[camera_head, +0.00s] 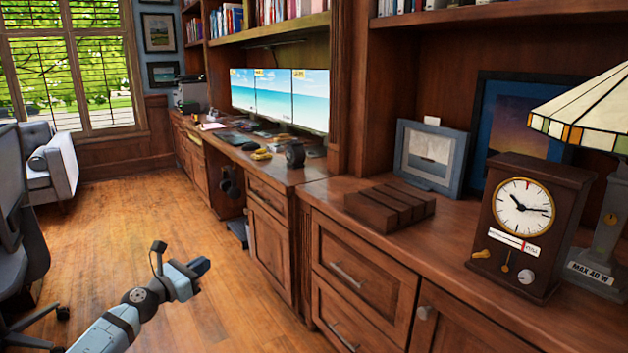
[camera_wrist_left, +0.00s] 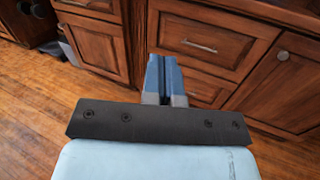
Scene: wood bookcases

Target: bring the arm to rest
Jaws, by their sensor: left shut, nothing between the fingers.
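My left gripper (camera_head: 201,267) is in the lower left of the head view, in the air over the wood floor. Its arm comes in from the bottom left. In the left wrist view the gripper's blue fingers (camera_wrist_left: 165,75) are together, with nothing between them. They point toward the drawer fronts (camera_wrist_left: 200,45) of the wood cabinet and are apart from them. My right gripper does not show in either view.
The long wood counter (camera_head: 325,190) runs along the right, holding a clock (camera_head: 523,215), a lamp (camera_head: 590,110), a framed picture (camera_head: 430,155) and a dark slatted wooden block (camera_head: 390,205). An office chair (camera_head: 20,230) stands at the left edge. The wood floor (camera_head: 130,215) between is clear.

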